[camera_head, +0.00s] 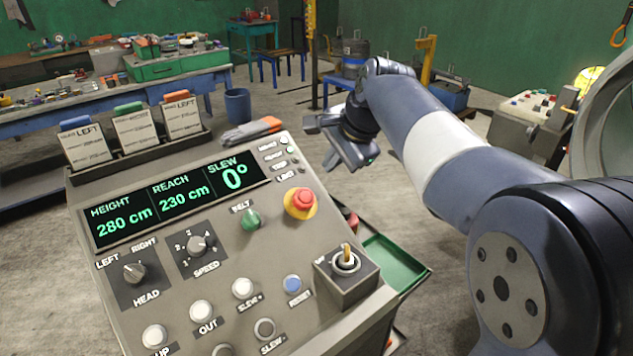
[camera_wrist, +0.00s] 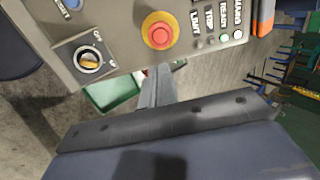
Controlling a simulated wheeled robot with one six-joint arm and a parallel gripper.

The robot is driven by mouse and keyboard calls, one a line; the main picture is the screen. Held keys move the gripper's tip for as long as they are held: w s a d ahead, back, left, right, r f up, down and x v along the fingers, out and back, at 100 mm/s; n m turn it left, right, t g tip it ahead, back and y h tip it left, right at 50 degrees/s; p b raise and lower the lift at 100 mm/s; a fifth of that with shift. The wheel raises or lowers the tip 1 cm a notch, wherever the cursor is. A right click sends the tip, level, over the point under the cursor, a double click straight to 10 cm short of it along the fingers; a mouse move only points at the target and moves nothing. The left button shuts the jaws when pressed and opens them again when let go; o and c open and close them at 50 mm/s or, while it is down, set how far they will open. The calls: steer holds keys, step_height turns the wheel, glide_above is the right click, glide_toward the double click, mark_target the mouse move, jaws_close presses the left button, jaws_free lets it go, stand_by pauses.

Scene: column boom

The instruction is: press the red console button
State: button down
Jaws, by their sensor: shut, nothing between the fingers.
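The red console button (camera_head: 301,198) is a round red mushroom head on a yellow ring, at the right side of the sloped grey console (camera_head: 221,291). In the wrist view the red button (camera_wrist: 159,34) is at the top middle, beyond the fingertips. My gripper (camera_head: 340,142) is past the console's upper right edge, apart from the button. In the wrist view my gripper (camera_wrist: 156,75) is shut and empty, its narrow fingers pointing toward the console. The button's face is unobstructed in both views.
Near the button are a key switch (camera_head: 346,260), a green belt knob (camera_head: 250,218) and a blue reset button (camera_head: 292,284). Gloves (camera_head: 251,131) lie at the console's top edge, by a card rack (camera_head: 138,151). A green tray (camera_head: 396,263) sits below right. Open floor lies behind.

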mark_target(306, 197)
steer(key=p+x, duration=0.1)
steer(key=x, duration=1.2)
steer(key=shift+a+f, duration=0.1)
steer(key=shift+f, duration=0.05)
steer(key=shift+w+f, duration=0.15)
